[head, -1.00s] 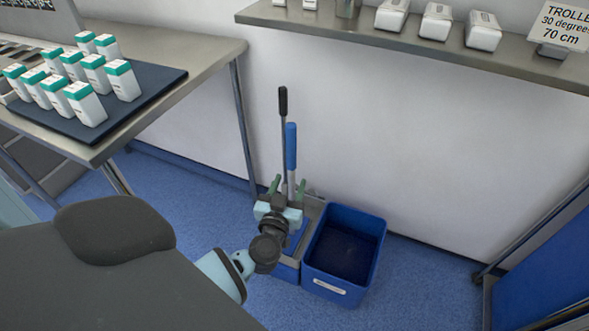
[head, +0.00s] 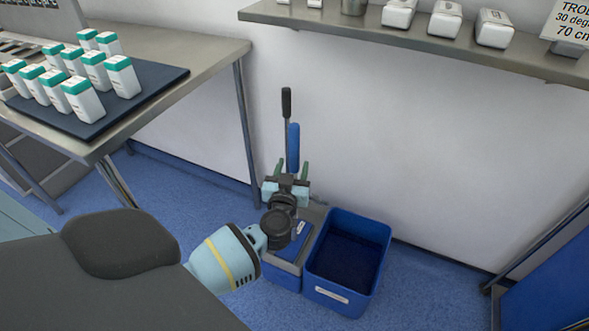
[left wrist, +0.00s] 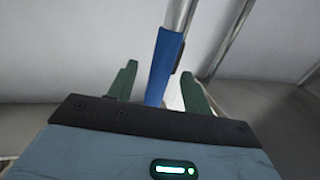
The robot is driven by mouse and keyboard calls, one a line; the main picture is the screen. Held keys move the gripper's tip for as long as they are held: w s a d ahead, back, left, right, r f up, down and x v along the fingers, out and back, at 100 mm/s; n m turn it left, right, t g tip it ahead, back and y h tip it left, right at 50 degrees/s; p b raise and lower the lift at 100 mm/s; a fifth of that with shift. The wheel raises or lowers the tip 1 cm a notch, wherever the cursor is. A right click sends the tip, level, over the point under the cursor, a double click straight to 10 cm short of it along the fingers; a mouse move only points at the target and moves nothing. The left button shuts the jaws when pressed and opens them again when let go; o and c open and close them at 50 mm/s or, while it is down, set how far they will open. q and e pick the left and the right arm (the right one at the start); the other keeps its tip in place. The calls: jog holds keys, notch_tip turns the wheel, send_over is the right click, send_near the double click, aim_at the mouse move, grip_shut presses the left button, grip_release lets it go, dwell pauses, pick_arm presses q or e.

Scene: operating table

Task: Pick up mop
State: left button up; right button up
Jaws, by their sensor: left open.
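Two long handles stand upright by the wall, one with a blue grip (head: 293,146) and one with a black grip (head: 286,102). I cannot tell for sure which is the mop; their lower ends are hidden behind my left gripper. My left gripper (head: 292,170) is open at the blue-gripped handle, with its green fingers pointing up on either side. In the left wrist view the blue grip (left wrist: 163,62) lies between the two spread fingers (left wrist: 160,84), with a gap on both sides, and a silver pole extends above it. My right gripper is not in view.
A grey and blue box (head: 285,272) stands on the floor below the handles, beside an open blue bin (head: 330,295). A metal table (head: 212,62) with a tray of bottles is at left. A metal shelf (head: 445,48) is on the wall. A blue panel (head: 553,270) is at right.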

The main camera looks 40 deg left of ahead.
aim_at(293, 163)
pick_arm(q)
jog(key=x, duration=0.1)
jog(key=b+x, duration=0.1)
jog(key=x, duration=0.1)
jog(key=shift+w+a+f, duration=0.2)
jog(key=shift+a+f, duration=0.05)
jog(key=shift+w+a+r, duration=0.1)
jog(key=shift+w, duration=0.1)
jog(key=shift+c, duration=0.3)
